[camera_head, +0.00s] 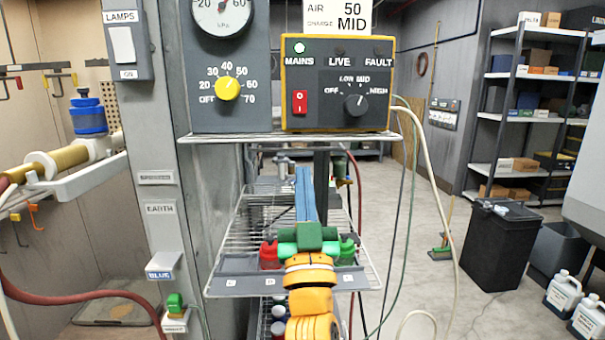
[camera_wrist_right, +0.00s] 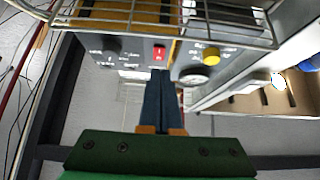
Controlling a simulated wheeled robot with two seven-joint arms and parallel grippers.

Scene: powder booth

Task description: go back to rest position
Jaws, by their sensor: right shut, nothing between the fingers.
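My right gripper (camera_head: 305,178) shows in the head view at the middle, below the control boxes. Its long blue fingers lie side by side, shut with nothing between them, pointing away over the wire rack. Its green body and orange wrist come up from the bottom edge. In the right wrist view the same shut fingers (camera_wrist_right: 160,88) point toward the control panels, with no object held. My left gripper is not in view.
The wire rack (camera_head: 255,215) is around and below my right gripper, with red and green-topped bottles close beside it. Above are a yellow-framed control box (camera_head: 335,115) and a grey dial box (camera_head: 228,112). Hoses hang at right. A black bin (camera_head: 497,245) stands on open floor.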

